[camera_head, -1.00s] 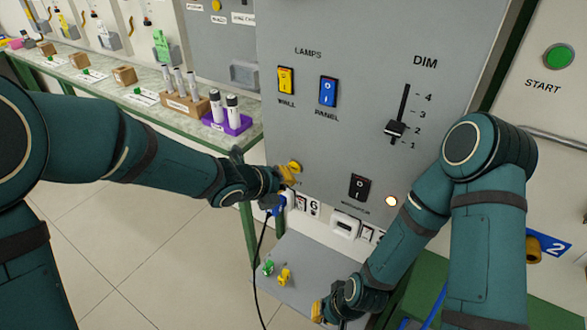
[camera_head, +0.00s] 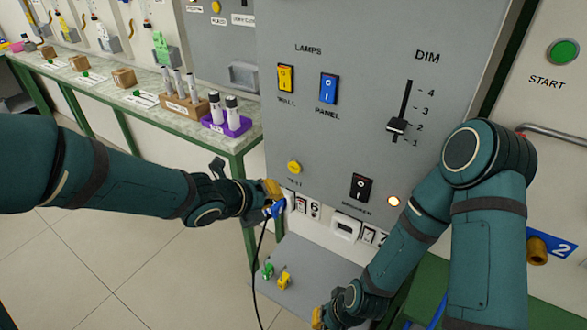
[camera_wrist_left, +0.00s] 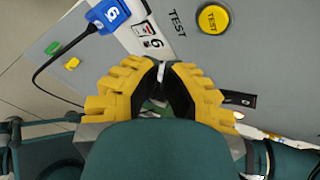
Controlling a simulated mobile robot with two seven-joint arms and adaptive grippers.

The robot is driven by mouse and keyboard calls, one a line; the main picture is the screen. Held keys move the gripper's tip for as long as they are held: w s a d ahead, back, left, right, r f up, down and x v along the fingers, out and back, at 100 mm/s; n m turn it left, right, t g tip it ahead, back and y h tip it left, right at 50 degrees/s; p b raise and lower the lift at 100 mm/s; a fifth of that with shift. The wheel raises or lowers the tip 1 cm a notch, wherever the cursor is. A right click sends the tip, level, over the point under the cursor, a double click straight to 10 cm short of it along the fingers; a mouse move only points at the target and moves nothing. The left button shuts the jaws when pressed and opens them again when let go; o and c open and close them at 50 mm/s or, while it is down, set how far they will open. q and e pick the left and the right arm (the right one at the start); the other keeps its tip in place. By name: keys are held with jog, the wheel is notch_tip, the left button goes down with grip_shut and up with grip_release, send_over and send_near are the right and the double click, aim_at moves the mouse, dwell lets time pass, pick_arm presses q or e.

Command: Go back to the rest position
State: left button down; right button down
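My left gripper (camera_head: 272,190) has yellow fingers and is in front of the grey panel (camera_head: 340,140), just left of and below the round yellow TEST button (camera_head: 294,167), apart from it. In the left wrist view its fingertips (camera_wrist_left: 161,66) come together with nothing held, and the TEST button (camera_wrist_left: 213,18) lies clear to the right. A blue plug (camera_wrist_left: 108,14) marked 6, with a black cable, sits beside the number 6 label; it also shows in the head view (camera_head: 275,209). My right gripper (camera_head: 319,316) is at the bottom edge, mostly hidden, its fingers unclear.
The panel has a yellow switch (camera_head: 286,79), a blue switch (camera_head: 328,89), a DIM slider (camera_head: 397,125), a black switch (camera_head: 361,187) and a lit lamp (camera_head: 394,201). Green and yellow pieces (camera_head: 284,281) lie on a grey shelf (camera_head: 310,275). A bench with tube racks (camera_head: 187,108) stands left.

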dwell(0.6)
pick_arm(q)
jog(key=s+a+f+n+g+y, duration=0.1)
jog(key=s+a+f+n+g, duration=0.1)
jog(key=s+f+n, duration=0.3)
jog(key=s+a+f+n+g+y, duration=0.1)
jog(key=s+f+n, duration=0.4)
jog(key=f+n, duration=0.9)
jog(key=s+a+f+n+g+y, duration=0.1)
jog(key=s+a+f+n+g, duration=0.1)
jog(key=s+a+f+n, duration=0.3)
notch_tip(320, 180, down, 5)
jog(key=s+n, duration=0.1)
jog(key=n, duration=1)
jog(key=shift+a+r+g+y, duration=0.15)
jog(key=shift+a+g+y, duration=0.15)
jog(key=shift+g, duration=0.1)
pick_arm(e)
jog(key=shift+w, duration=0.3)
pick_arm(q)
jog(key=shift+w+r, duration=0.1)
